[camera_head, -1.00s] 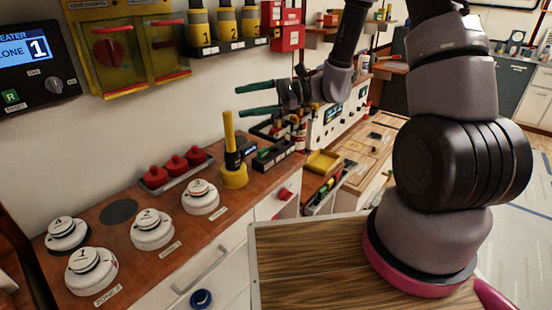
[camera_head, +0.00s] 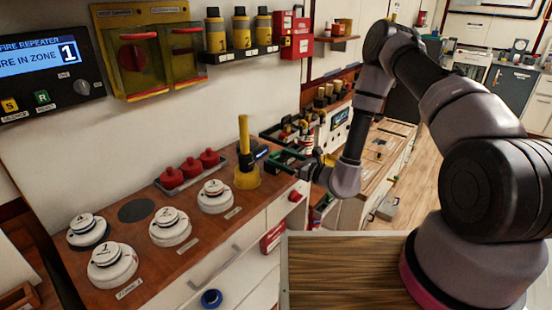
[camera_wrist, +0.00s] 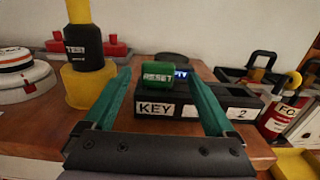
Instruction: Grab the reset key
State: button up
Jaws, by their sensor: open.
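The reset key (camera_wrist: 158,76) is a small green block marked RESET. In the wrist view it stands in the left part of a black holder (camera_wrist: 185,122) labelled KEY. My gripper (camera_wrist: 160,82) is open and empty, with one green finger at each side of the key. Both fingers look apart from the key, though their depth relative to it is hard to tell. In the head view my gripper (camera_head: 292,160) is low over the counter by the holder, largely hiding the key there. A blue marked piece (camera_wrist: 181,74) shows behind the key, partly hidden.
A yellow and black tester (camera_wrist: 88,60) stands close left of the holder; it also shows in the head view (camera_head: 246,165). Black padlocks (camera_wrist: 262,68) and a red extinguisher-like item (camera_wrist: 280,118) are on the right. Red knobs (camera_head: 190,168) and white detectors (camera_head: 170,228) occupy the counter's left.

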aim_at(273, 153)
jog(key=x, duration=0.6)
jog(key=shift+a+r, duration=0.15)
jog(key=shift+a, duration=0.1)
jog(key=c, duration=1.4)
jog(key=shift+r, duration=0.1)
